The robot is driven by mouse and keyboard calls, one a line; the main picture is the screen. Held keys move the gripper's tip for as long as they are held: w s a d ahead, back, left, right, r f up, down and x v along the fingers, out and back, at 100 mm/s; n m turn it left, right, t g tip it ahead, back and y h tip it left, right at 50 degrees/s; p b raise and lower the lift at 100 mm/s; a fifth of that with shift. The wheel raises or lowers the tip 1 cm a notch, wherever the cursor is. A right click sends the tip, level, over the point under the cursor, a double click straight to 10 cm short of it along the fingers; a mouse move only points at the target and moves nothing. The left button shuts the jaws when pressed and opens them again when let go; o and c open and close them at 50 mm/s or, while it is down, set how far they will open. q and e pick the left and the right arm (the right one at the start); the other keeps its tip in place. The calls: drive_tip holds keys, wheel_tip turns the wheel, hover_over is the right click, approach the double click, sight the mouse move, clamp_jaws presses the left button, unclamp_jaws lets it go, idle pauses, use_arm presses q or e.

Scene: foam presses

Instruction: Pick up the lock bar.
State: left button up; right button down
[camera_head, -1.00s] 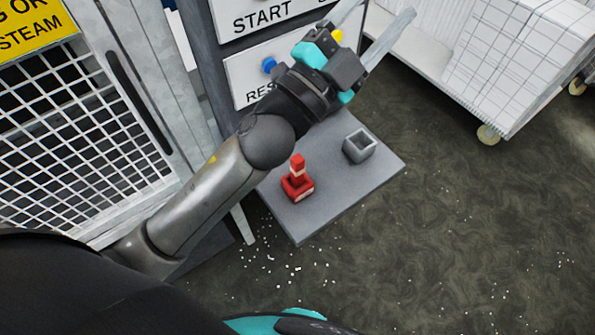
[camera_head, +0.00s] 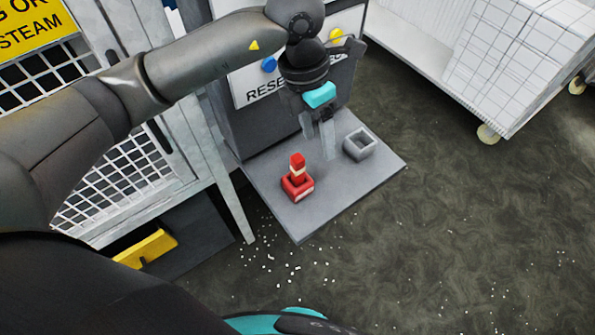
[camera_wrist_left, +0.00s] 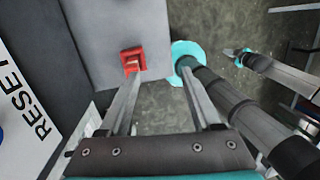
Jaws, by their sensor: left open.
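The lock bar (camera_head: 297,166) is a red upright bar with a pale band. It stands in a red square holder (camera_head: 298,188) on a grey shelf plate (camera_head: 300,225). In the left wrist view the bar (camera_wrist_left: 132,66) and red holder (camera_wrist_left: 131,54) show just beyond my left fingertip. My left gripper (camera_head: 319,143) points down, open and empty, above the plate, to the right of and behind the bar in the head view. What looks like my right gripper (camera_wrist_left: 235,53) is small at the right of the left wrist view; its jaws are unclear.
An empty grey square holder (camera_head: 360,144) stands on the plate, right of the red one. Behind is a panel with a blue button (camera_head: 269,65) and a yellow button (camera_head: 336,37). A mesh guard (camera_head: 125,180) is at left. A white cart (camera_head: 480,70) stands at right.

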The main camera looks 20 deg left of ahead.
use_arm(q)
drive_tip(key=y, duration=0.2)
hover_over(295, 157)
drive_tip(key=shift+f, duration=0.2)
wheel_tip(295, 157, down, 9)
drive_tip(key=shift+r+p, duration=0.15)
drive_tip(key=shift+p, duration=0.4)
drive_tip(key=shift+d+f+p, duration=0.15)
drive_tip(key=shift+f+p, duration=0.1)
drive_tip(key=shift+f, duration=1.2)
drive_tip(key=shift+d+f+p, duration=0.1)
drive_tip(key=shift+f+p, duration=0.15)
drive_tip(key=shift+f, duration=1.15)
clamp_jaws()
drive_tip(key=shift+w, duration=0.1)
